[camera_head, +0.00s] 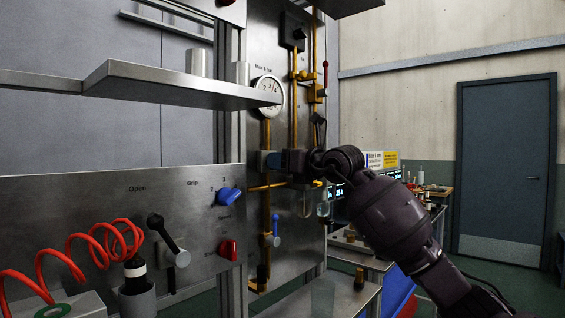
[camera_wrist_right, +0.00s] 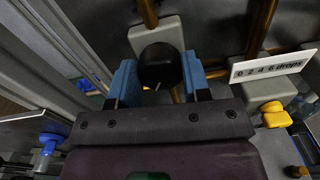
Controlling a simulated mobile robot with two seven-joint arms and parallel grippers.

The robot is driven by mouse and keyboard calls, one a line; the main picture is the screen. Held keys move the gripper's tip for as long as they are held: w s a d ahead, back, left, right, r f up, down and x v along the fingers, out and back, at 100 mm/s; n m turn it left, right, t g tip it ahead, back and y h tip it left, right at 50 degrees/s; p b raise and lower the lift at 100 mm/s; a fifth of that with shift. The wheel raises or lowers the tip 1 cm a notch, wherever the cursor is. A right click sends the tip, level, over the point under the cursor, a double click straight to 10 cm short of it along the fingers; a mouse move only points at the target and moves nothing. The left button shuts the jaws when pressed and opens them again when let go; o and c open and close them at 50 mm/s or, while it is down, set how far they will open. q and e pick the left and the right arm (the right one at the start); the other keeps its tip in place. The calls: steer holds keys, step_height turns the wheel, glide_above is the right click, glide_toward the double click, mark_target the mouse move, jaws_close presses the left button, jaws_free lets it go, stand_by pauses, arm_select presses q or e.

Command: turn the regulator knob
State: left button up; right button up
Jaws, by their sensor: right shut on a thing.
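The black regulator knob (camera_wrist_right: 158,66) shows in the wrist view, in front of a pale grey regulator body (camera_wrist_right: 165,33) on a brass pipe. My right gripper (camera_wrist_right: 160,80) has its blue finger pads on both sides of the knob and is shut on it. In the head view my right gripper (camera_head: 272,161) reaches the steel panel below the pressure gauge (camera_head: 269,95). The gripper hides the knob there. My left gripper is not in view.
A steel shelf (camera_head: 180,85) juts out at the left, above a control panel with a blue knob (camera_head: 229,196), a red knob (camera_head: 228,249) and a black lever (camera_head: 167,238). Brass pipes run beside the gripper. A drops scale (camera_wrist_right: 275,65) and yellow knob (camera_wrist_right: 274,114) are at the wrist view's right.

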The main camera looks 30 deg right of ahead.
steer(key=shift+n, duration=0.4)
steer(key=shift+a+f+n+p, duration=0.1)
steer(key=shift+n+p, duration=0.25)
steer(key=shift+n, duration=3.65)
steer(key=shift+f+n+p, duration=0.1)
steer(key=shift+n+p, duration=0.25)
steer(key=shift+n, duration=3.65)
steer(key=shift+r, duration=0.1)
steer(key=o, duration=0.9)
